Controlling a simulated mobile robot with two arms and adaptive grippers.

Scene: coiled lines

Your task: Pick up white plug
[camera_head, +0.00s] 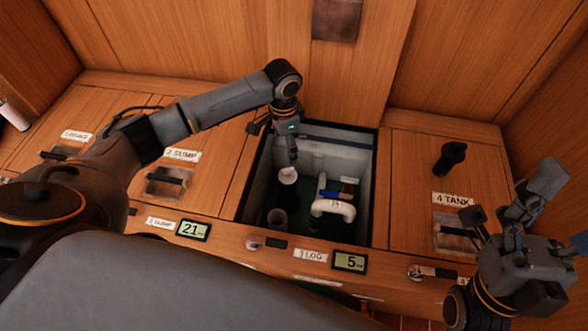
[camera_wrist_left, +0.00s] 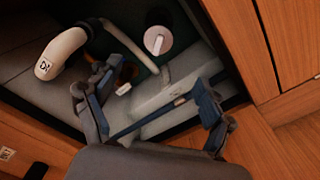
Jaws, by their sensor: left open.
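A white plug (camera_head: 288,175) shows as a small pale round piece in the open compartment, just below my left gripper (camera_head: 291,150). In the left wrist view, a round white cap with a raised bar (camera_wrist_left: 158,40) appears to be this plug. It lies beyond the fingertips. My left gripper (camera_wrist_left: 150,110) is open there, its two fingers spread apart with nothing between them. Whether a finger touches the plug cannot be told. My right gripper (camera_head: 514,192) is open and empty over the right side of the counter.
The compartment's wooden rim (camera_head: 240,190) closes around the reach. A curved white pipe (camera_head: 335,208), a blue handle (camera_head: 332,194) and an open grey cylinder (camera_head: 277,219) stand inside.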

